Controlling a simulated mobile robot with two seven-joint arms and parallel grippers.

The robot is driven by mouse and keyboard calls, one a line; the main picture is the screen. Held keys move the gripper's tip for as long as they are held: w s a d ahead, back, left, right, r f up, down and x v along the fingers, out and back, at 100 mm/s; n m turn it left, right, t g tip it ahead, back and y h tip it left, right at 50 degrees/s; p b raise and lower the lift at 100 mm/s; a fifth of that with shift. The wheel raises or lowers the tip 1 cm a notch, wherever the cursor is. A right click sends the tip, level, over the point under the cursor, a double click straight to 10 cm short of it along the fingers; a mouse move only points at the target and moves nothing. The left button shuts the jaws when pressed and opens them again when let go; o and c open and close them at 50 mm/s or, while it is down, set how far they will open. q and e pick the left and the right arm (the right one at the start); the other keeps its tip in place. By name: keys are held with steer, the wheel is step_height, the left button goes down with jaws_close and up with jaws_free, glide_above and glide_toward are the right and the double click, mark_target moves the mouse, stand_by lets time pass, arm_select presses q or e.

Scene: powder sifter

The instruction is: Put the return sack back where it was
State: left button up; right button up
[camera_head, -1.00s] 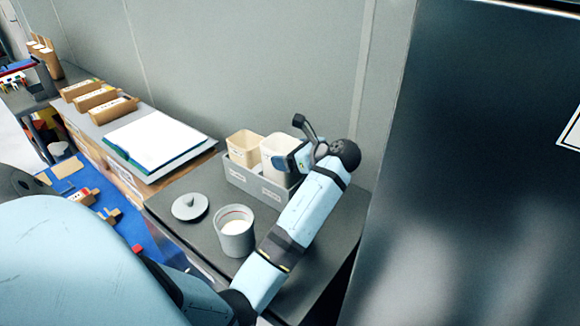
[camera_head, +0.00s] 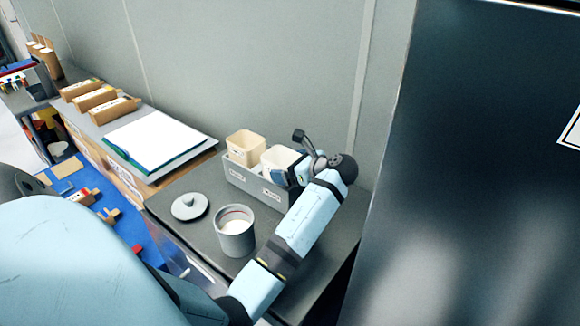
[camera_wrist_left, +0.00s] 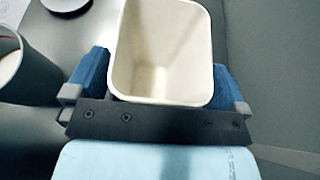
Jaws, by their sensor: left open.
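The return sack (camera_head: 277,158), a cream open-topped square container, stands upright in the right part of a grey two-part holder (camera_head: 235,177) on the dark table. In the left wrist view the sack (camera_wrist_left: 160,50) is empty inside, with its wide mouth facing the camera. My left gripper (camera_head: 284,174) is at the sack, low on its right side in the head view. In the left wrist view its blue fingers (camera_wrist_left: 160,88) are open, one on each side of the sack. The sack's lower part is hidden by the holder and gripper. My right gripper is not in view.
A similar cream container (camera_head: 244,146) stands in the holder's left part. A grey canister (camera_head: 235,238) with white contents stands in front, its lid (camera_head: 189,207) beside it. A pale wall lies close behind; a large dark panel (camera_head: 470,170) rises at right.

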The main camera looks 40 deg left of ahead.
arm_select(q)
steer(key=v, duration=0.7)
steer(key=shift+d+r, duration=0.2)
steer(key=shift+d, duration=0.05)
steer(key=shift+r, duration=0.1)
